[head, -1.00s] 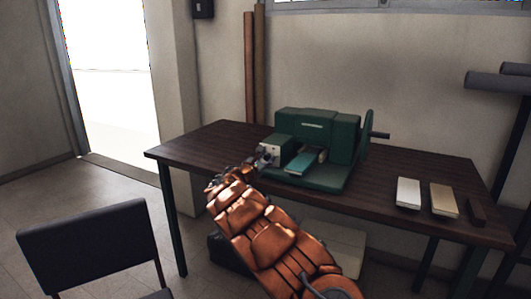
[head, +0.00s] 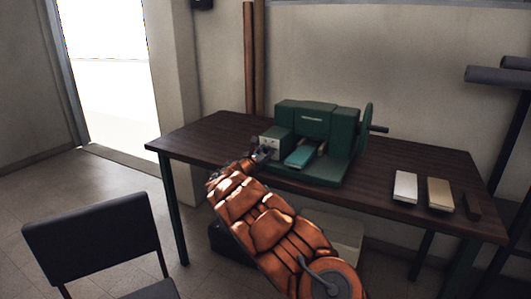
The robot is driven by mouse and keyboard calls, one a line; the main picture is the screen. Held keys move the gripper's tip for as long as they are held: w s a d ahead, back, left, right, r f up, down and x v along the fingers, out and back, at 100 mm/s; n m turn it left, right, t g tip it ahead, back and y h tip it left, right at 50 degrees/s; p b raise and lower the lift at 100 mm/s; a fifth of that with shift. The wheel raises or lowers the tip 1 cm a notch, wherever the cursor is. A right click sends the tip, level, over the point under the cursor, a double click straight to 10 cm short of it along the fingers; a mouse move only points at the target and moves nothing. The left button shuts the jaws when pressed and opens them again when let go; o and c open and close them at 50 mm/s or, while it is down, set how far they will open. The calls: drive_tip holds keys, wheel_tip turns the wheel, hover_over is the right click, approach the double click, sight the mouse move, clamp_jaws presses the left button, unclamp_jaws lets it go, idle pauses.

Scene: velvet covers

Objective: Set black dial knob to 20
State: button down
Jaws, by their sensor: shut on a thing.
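A green machine (head: 318,126) stands on the dark wooden table (head: 215,128), with a hand crank (head: 378,129) on its right side. A pale panel (head: 270,143) is on its left front. My gripper (head: 265,154) is at this panel, at the end of my copper-coloured arm. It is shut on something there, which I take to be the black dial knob. The knob and its scale are too small and too covered by the gripper to read.
A black chair (head: 92,240) stands at the front left. Rolls lean on the wall behind the table. Open floor lies near the bright doorway.

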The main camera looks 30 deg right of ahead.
drive_tip(key=c, duration=0.8)
unclamp_jaws()
drive_tip(key=v, duration=1.2)
